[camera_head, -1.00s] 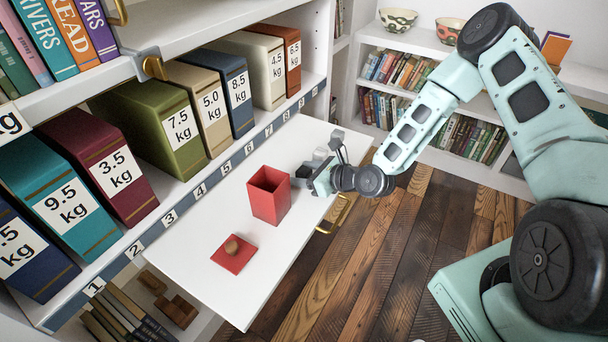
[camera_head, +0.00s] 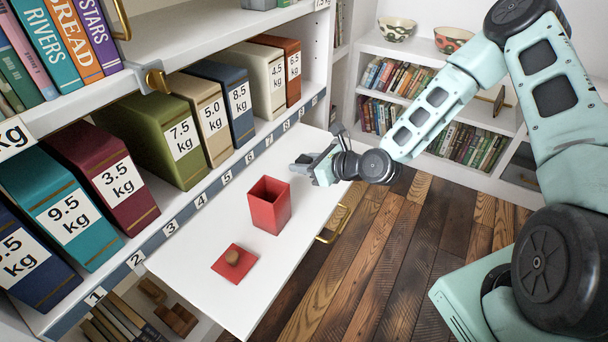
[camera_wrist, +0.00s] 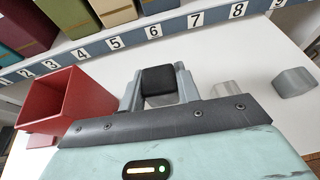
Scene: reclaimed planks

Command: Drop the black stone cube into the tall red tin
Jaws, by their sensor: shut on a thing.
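The black stone cube (camera_wrist: 158,80) is held between the two fingers of my gripper (camera_wrist: 160,90) in the wrist view. In the head view my gripper (camera_head: 303,164) is beyond the tall red tin, above the white pull-out board, and the cube is too small to make out there. The tall red tin (camera_head: 270,212) stands upright and open-topped on the board. It shows at the left of the wrist view (camera_wrist: 85,100), apart from my gripper. The tin's inside bottom is not clearly visible. Its red lid (camera_head: 224,268) with a brown knob lies flat nearer the camera.
Grey stones (camera_wrist: 293,82) lie on the white board (camera_head: 200,275) to the right of my gripper in the wrist view. Box files with weight labels (camera_head: 178,140) stand on a numbered shelf along the board. A brass handle (camera_head: 334,225) sticks out at the board's edge.

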